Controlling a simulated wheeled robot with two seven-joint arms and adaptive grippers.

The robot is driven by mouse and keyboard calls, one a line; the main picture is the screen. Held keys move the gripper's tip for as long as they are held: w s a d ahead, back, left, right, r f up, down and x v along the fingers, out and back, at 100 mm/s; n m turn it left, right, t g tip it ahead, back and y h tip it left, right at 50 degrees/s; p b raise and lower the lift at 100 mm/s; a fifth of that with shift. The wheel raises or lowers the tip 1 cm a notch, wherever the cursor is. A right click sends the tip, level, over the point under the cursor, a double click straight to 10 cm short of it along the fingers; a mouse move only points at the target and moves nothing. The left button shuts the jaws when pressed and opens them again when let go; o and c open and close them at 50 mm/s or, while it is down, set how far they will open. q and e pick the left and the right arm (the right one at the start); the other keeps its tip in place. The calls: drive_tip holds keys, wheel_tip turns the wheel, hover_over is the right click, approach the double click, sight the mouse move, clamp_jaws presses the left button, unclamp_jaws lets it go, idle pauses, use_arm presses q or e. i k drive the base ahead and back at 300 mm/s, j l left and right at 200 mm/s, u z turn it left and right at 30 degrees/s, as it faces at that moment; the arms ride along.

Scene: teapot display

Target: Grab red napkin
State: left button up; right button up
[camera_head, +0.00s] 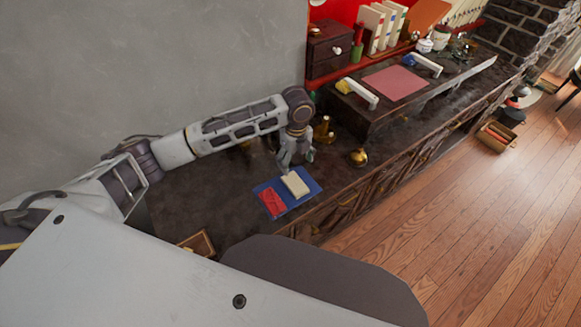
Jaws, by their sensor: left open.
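A red napkin (272,202) lies flat on the left part of a blue mat (291,205) on the dark counter. A cream block-like item (296,184) lies on the same mat, to the right of the napkin. My left gripper (290,167) points down above the far edge of the mat, close to the cream item and apart from the napkin. It is open, and I see nothing held in it. My right gripper is not in view.
A small brass object (358,157) and a brass holder (323,130) stand right of my left gripper. A raised dark platform (375,112) bears a pink cloth (395,83). A wooden frame (199,243) lies at the near left. Bare counter (205,195) lies left of the mat.

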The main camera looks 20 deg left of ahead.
sight(274, 203)
drive_tip(key=u, duration=0.85)
drive_tip(key=k+l, duration=0.05)
